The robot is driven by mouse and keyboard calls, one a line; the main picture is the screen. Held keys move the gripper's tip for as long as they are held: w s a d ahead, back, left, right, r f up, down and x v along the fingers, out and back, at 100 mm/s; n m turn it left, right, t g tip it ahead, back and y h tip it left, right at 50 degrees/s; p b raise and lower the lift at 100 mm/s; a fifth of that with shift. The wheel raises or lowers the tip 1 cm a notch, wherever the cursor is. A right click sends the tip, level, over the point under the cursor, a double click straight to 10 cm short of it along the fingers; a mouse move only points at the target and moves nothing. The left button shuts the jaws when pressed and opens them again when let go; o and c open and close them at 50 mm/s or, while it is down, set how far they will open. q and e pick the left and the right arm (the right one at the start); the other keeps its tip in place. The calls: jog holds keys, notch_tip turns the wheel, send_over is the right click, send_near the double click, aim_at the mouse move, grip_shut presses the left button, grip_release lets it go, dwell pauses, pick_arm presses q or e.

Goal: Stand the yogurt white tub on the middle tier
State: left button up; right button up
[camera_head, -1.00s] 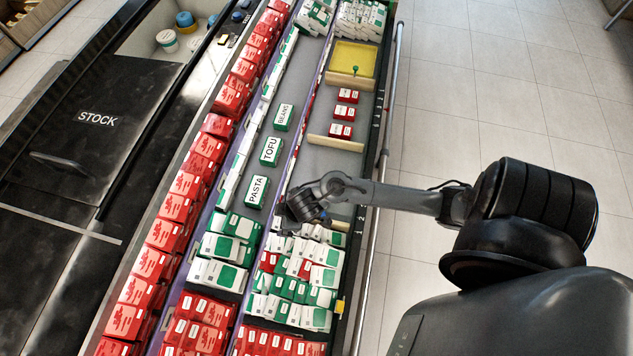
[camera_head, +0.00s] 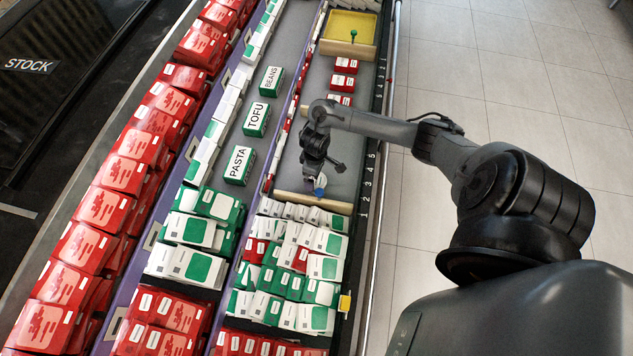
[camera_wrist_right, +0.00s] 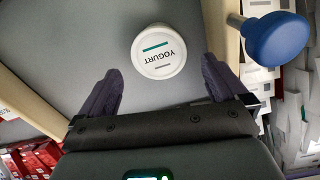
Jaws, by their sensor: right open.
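The yogurt white tub (camera_wrist_right: 158,50) shows in the right wrist view as a round white lid with a green stripe and the word YOGURT. It sits on a grey shelf surface. My right gripper (camera_wrist_right: 160,70) is open, with its two dark fingers either side of the tub's near edge; I see no grip on it. In the head view the right gripper (camera_head: 322,172) is over the right-hand tier, and the tub is mostly hidden there. The middle tier (camera_head: 232,190) holds green boxes labelled PASTA, TOFU and BEANS. My left gripper is not in view.
A blue knob (camera_wrist_right: 278,38) stands close right of the tub by a wooden divider (camera_head: 310,203). Packed green and white boxes (camera_head: 295,260) lie nearer. Red boxes (camera_head: 120,175) fill the left tier. A yellow tray (camera_head: 350,27) lies farther back.

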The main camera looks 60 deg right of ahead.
aim_at(316, 182)
notch_tip(316, 182, down, 2)
jog(key=shift+f+b, duration=0.15)
jog(key=shift+b, duration=0.2)
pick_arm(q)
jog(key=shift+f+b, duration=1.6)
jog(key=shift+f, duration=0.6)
pick_arm(e)
jog(key=shift+f, duration=2.65)
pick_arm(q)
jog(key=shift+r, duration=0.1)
pick_arm(e)
jog(key=shift+c, duration=0.4)
jog(key=shift+r, duration=0.1)
jog(key=c, duration=0.9)
jog(key=shift+r, duration=0.1)
